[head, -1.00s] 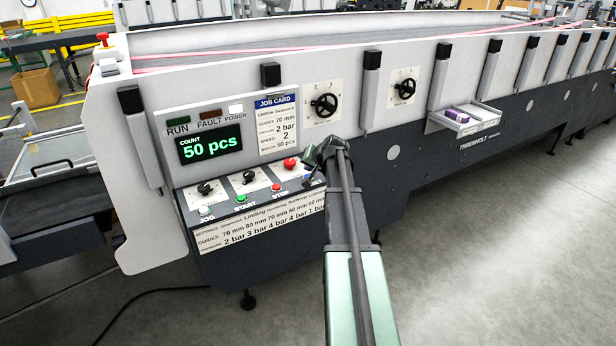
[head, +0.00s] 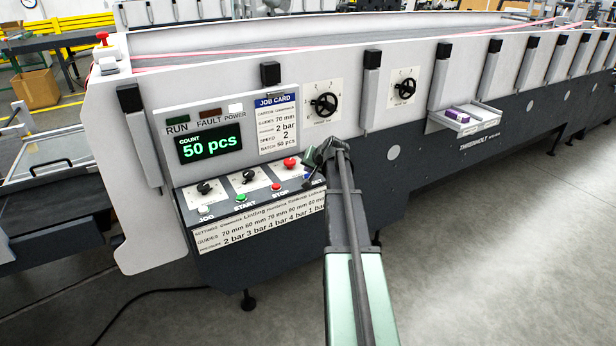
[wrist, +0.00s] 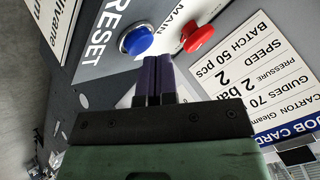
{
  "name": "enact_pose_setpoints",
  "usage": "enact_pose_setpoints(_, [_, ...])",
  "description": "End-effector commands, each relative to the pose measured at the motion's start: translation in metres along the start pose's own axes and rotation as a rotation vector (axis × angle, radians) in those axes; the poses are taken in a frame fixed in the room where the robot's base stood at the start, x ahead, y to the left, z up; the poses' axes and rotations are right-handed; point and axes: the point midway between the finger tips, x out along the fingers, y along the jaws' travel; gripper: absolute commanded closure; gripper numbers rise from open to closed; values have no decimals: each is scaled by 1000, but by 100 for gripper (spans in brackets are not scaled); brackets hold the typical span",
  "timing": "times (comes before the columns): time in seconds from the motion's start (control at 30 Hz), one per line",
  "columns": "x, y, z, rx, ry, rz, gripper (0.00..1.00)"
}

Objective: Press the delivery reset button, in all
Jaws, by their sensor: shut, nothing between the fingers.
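The blue reset button (wrist: 135,40) sits in a silver ring on the panel, with the word RESET beside it, in the wrist view. My gripper (wrist: 154,60) is shut and empty, its dark fingers pointing at the panel. The fingertips appear just below the blue button in the picture; I cannot tell how far they are above the panel. In the head view my gripper (head: 311,180) is over the right end of the control panel and largely hides the reset button there. The count display (head: 210,144) reads 50 pcs.
A green start button (head: 241,198), a red stop button (head: 276,187) and a white jog button (head: 204,211) line the panel's front. The job card (head: 276,125) stands above. Open floor lies in front.

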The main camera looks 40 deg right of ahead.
Motion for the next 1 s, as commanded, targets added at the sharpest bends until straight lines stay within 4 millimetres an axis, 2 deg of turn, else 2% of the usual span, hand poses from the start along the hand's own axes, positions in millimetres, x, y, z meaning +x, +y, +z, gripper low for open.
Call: enact_pose_setpoints(1.0, [7,5,5,0,-1,0,100])
